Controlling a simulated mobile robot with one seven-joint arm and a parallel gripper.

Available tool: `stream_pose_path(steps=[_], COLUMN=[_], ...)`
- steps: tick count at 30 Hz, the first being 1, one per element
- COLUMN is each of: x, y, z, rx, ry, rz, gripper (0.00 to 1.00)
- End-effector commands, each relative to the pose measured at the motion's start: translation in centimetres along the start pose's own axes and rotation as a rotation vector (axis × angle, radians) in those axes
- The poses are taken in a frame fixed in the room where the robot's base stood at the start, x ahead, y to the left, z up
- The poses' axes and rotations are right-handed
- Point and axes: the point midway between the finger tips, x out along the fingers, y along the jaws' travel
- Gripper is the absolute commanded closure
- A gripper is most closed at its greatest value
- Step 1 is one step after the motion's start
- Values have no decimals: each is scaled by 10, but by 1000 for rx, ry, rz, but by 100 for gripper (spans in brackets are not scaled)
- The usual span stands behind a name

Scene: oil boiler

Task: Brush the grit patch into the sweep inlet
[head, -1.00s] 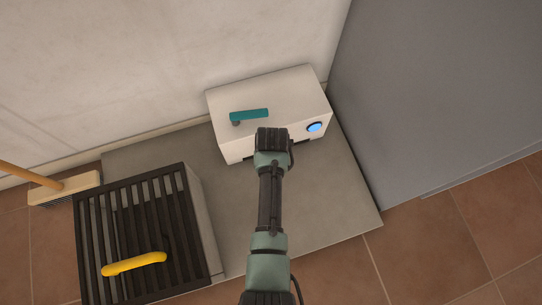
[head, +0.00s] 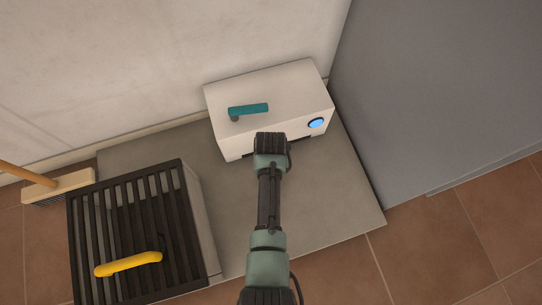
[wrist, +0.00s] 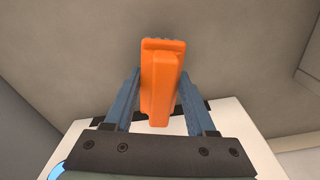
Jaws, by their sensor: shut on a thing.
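My gripper (wrist: 160,88) is shut on an orange block-like tool (wrist: 160,75), probably the brush, with a bluish-grey fringe at its far end. The tool is over the grey slab. A white box (head: 270,95) stands on the slab against the wall, with a teal handle on top and a blue round button on its front. A dark opening (head: 247,154) shows along its lower front edge, probably the sweep inlet; my gripper hides its middle. In the head view my gripper (head: 270,145) is in front of the box, its fingers and tool hidden. I can make out no grit patch.
A black slatted grate (head: 120,220) with a yellow handle (head: 128,264) covers a box at the left. A broom (head: 60,186) lies behind it. A large grey cabinet (head: 430,90) stands at the right. The grey slab (head: 330,210) is clear at the front right.

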Motion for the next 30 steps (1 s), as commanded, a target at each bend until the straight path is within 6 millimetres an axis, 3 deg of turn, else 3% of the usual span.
stream_pose_path(steps=[30], x=[10], y=[0], z=[1], rx=[0], ry=[0], rz=[0], gripper=[89])
